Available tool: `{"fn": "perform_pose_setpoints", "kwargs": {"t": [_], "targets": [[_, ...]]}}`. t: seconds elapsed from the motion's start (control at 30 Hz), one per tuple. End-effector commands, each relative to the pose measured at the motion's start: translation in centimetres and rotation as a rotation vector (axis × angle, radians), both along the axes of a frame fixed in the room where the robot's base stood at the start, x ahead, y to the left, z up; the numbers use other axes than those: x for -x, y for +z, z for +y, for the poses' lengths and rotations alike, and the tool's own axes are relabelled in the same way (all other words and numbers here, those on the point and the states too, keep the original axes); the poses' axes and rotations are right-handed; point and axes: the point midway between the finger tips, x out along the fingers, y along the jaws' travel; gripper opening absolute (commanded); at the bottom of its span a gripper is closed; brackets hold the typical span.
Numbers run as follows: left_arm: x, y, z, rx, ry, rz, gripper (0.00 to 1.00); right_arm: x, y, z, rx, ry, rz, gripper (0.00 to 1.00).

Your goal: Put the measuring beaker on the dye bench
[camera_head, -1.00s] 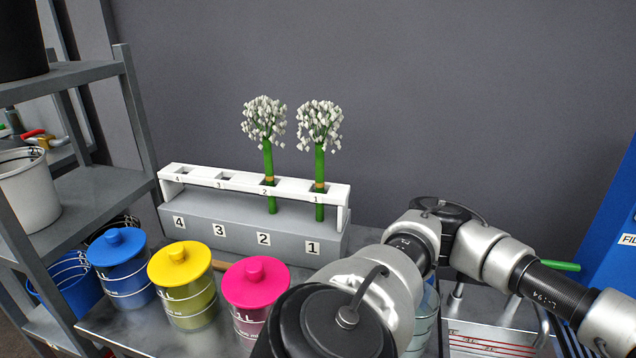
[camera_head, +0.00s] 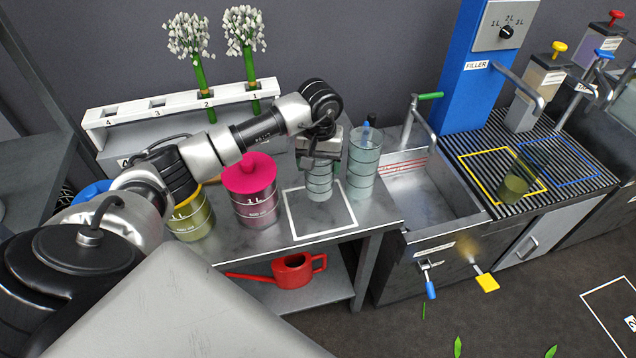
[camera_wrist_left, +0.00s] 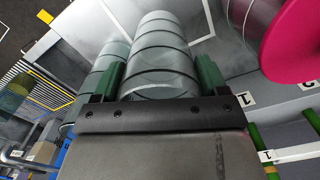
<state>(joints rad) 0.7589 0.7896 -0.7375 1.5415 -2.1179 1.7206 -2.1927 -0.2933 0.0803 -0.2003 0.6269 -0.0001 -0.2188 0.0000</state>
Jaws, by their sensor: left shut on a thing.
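The measuring beaker (camera_head: 320,183) is a clear cylinder with dark rings, inside the back part of the white outlined square on the dye bench (camera_head: 372,218). I cannot tell whether its base touches the bench. My left gripper (camera_head: 322,155) is shut on it from above and behind; the beaker looks upright. In the left wrist view, the beaker (camera_wrist_left: 158,45) sits between the green finger pads of the gripper (camera_wrist_left: 155,85). My right gripper is not in view.
A taller clear ringed vessel (camera_head: 363,170) stands close right of the beaker. A pink-lidded jar (camera_head: 252,190) stands to its left, and a white rack (camera_head: 150,112) with flower bunches behind. A sink (camera_head: 440,190) is right of the bench. A red watering can (camera_head: 293,270) sits below.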

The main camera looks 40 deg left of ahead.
Motion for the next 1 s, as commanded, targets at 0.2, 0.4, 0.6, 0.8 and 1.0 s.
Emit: {"fn": "perform_pose_setpoints", "kwargs": {"t": [0.2, 0.4, 0.6, 0.8, 1.0], "targets": [[0.0, -2.4, 0.0, 0.0, 0.0, -0.001, 0.38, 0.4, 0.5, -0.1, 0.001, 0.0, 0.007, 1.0], [0.1, -4.6, -0.1, 0.002, 0.0, 0.001, 0.38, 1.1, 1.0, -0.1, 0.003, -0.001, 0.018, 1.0], [0.0, -6.1, 0.0, 0.0, -0.002, -0.004, 0.38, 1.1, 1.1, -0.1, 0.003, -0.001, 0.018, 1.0], [0.0, -6.2, 0.0, 0.0, -0.002, -0.003, 0.38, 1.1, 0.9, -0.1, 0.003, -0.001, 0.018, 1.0], [0.0, -6.4, 0.0, -0.001, -0.002, -0.002, 0.89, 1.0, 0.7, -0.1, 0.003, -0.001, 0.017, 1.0]]}}
